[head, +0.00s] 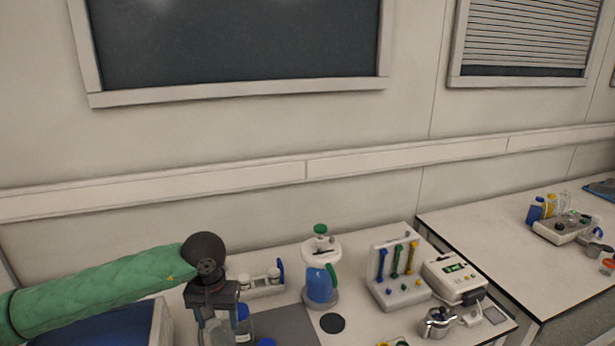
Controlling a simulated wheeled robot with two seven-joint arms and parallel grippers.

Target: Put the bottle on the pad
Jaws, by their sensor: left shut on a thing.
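My left gripper (212,308) comes in from the left on a green-sleeved arm and points down at the front of the bench. It is shut on a clear bottle (217,331), whose lower part is cut off by the bottom edge. A blue-capped bottle (243,326) stands close beside it on the right. To the right lie a flat dark grey mat (288,326) and a small round black pad (332,323); which of these is the task's pad I cannot tell. My right gripper is not in view.
A white-and-blue reactor vessel (320,284) with a green knob stands behind the black pad. A small tray of bottles (262,288) is behind the mat. Right of these are a valve panel (397,272), a display box (455,277) and a metal pot (438,322).

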